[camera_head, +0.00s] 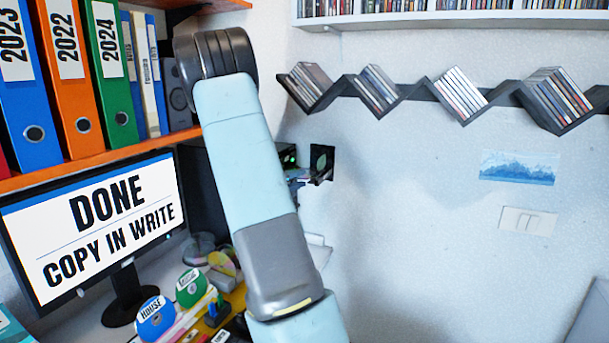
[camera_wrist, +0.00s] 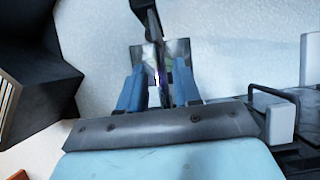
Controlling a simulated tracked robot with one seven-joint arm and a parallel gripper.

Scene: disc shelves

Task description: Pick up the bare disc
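My gripper (camera_wrist: 159,62) shows in the wrist view with its two blue fingers close together and a narrow gap between them. A thin dark strip with a purple sheen lies in the gap. I cannot tell whether it is the bare disc on edge or whether the fingers press on it. In the head view my arm hides most of the gripper, and dark parts show just right of the arm near the wall. Pale iridescent discs (camera_head: 224,263) lie on the desk left of my arm. I cannot tell which disc is the bare one.
A monitor (camera_head: 110,215) reads "DONE COPY IN WRITE". Labelled blue (camera_head: 155,318) and green (camera_head: 190,288) discs stand on the desk. Binders (camera_head: 75,80) fill the shelf above. A zigzag wall rack (camera_head: 415,92) holds cases. The wall below it is mostly clear.

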